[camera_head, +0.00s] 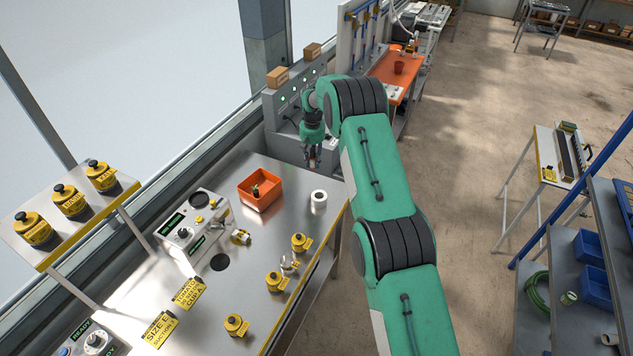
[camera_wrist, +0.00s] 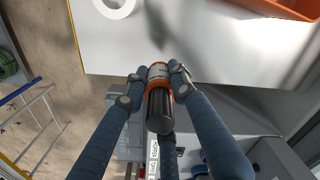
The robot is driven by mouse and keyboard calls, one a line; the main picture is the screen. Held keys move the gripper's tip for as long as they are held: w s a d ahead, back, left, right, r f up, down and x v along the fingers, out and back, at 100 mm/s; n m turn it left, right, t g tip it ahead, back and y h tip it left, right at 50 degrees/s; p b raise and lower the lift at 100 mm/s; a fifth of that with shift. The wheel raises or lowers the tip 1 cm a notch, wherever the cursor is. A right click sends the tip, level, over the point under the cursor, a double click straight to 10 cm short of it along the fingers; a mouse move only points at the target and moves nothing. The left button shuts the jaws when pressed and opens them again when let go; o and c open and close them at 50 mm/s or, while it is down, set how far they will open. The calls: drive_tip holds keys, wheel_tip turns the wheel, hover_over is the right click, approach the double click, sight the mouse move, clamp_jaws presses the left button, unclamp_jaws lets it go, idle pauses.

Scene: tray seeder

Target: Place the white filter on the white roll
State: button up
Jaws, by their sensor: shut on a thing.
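My gripper (camera_head: 313,157) is beyond the far right end of the steel table in the head view. In the wrist view my gripper (camera_wrist: 156,80) is shut on an orange and black cylinder (camera_wrist: 159,104) with a greyish label, held between its fingers. The white roll (camera_head: 319,207) stands upright on the table near its far right corner, with its round hole upward. Its white ring (camera_wrist: 118,14) is cut off by the top edge of the wrist view, apart from the held cylinder. I cannot make out a white filter for certain.
An orange bin (camera_head: 262,203) with a small item inside stands left of the roll. A grey control box (camera_head: 190,230) and several yellow and black parts sit on the steel table (camera_head: 225,320). A grey machine (camera_head: 286,140) with green lights stands behind the table.

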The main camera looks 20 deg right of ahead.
drive_tip(key=s+a+p, duration=0.3)
drive_tip(key=s+p, duration=0.6)
drive_tip(key=s, duration=1.9)
drive_tip(key=shift+a+m, duration=0.15)
drive_tip(key=shift+m, duration=0.15)
drive_tip(key=p, duration=0.3)
hover_over(319, 196)
drive_tip(key=shift+w+f, duration=0.15)
drive_tip(key=shift+f, duration=0.65)
drive_tip(key=shift+f+p, duration=0.35)
drive_tip(key=shift+f, duration=1.4)
drive_tip(key=shift+f, duration=0.15)
